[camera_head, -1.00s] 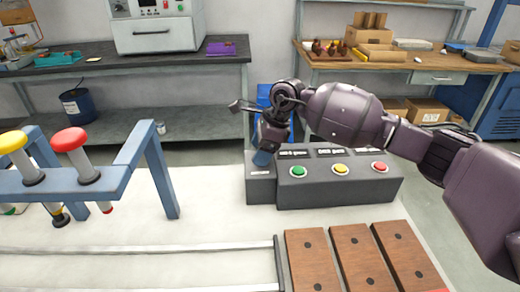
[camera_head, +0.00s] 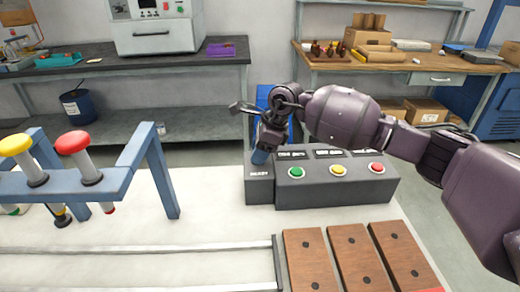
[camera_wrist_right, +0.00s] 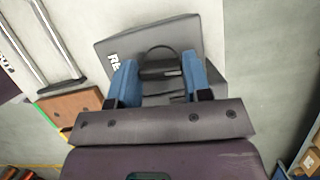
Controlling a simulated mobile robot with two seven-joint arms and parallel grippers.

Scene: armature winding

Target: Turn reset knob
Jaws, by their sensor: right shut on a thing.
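A dark grey control box (camera_head: 340,193) stands on the pale work table. Its small left section (camera_head: 259,190) carries the reset knob, which my right gripper (camera_head: 261,156) hides in the head view. In the right wrist view the black knob (camera_wrist_right: 160,66) sits between the two blue fingers of my right gripper (camera_wrist_right: 160,78). The gripper is shut on the knob from above. A label partly shows beside it, beginning with "RE". My left gripper is in neither view.
Green (camera_head: 296,172), yellow (camera_head: 338,170) and red (camera_head: 376,168) buttons line the box just right of the knob. A blue frame (camera_head: 160,175) with red- and yellow-topped plungers stands at left.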

